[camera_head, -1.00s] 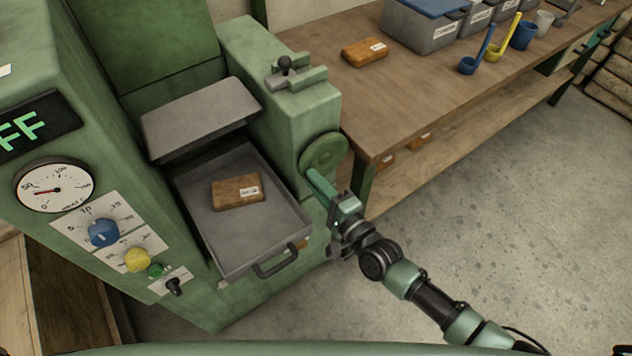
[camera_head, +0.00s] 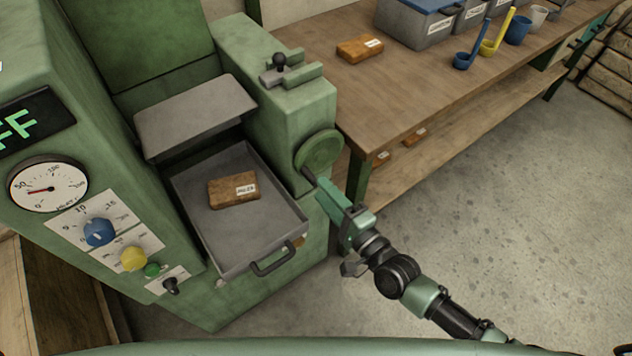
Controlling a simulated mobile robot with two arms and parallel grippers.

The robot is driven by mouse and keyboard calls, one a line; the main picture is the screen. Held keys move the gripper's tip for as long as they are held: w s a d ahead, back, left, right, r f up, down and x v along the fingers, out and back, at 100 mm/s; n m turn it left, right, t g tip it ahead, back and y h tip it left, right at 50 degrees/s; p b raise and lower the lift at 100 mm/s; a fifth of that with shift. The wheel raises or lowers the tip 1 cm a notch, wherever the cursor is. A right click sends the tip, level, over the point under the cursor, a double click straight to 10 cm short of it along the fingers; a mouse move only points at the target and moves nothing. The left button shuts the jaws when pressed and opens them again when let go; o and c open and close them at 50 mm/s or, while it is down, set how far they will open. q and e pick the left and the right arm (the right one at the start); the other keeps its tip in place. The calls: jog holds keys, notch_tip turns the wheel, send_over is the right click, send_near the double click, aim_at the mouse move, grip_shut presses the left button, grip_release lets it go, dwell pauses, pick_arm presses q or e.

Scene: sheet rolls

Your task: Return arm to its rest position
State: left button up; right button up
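My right gripper (camera_head: 328,193) comes in from the lower right, its green fingers pointing up and left at the green handwheel (camera_head: 320,152) on the machine's side. The fingertips are close to the wheel's small dark handle (camera_head: 308,175); whether they touch it is unclear. The fingers overlap from this angle, so I cannot tell their opening. I see nothing held. My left gripper is not in view.
The green machine's drawer (camera_head: 215,245) is pulled out with a labelled brown block (camera_head: 233,190) in it. A wooden workbench (camera_head: 400,105) with grey bins (camera_head: 415,25) stands at right. Open concrete floor (camera_head: 490,220) lies at lower right.

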jog(key=shift+v, duration=1.15)
jog(key=s+d+f+n+g+h, duration=0.2)
jog(key=d+f, duration=0.2)
jog(key=f, duration=0.6)
jog(key=s+d+f+n+g+h, duration=0.1)
jog(key=s+d+f+n+h, duration=0.25)
jog(key=f, duration=0.55)
jog(key=s+d+f+n+g+h, duration=0.2)
jog(key=d+f, duration=0.3)
jog(key=f, duration=0.5)
jog(key=s+d+f+n+g+h, duration=0.1)
jog(key=s+f, duration=0.4)
jog(key=s, duration=0.5)
jog(key=s+d+f+n+g+h, duration=0.1)
jog(key=s+d+f+n+g, duration=0.2)
jog(key=s+f, duration=0.3)
jog(key=s+d+f+n+g+h, duration=0.1)
jog(key=s+d+f+n+g, duration=0.2)
jog(key=s, duration=1.2)
notch_tip(320, 180, down, 3)
jog(key=shift+f+g, duration=0.1)
jog(key=shift+g, duration=0.7)
jog(key=shift+d, duration=0.1)
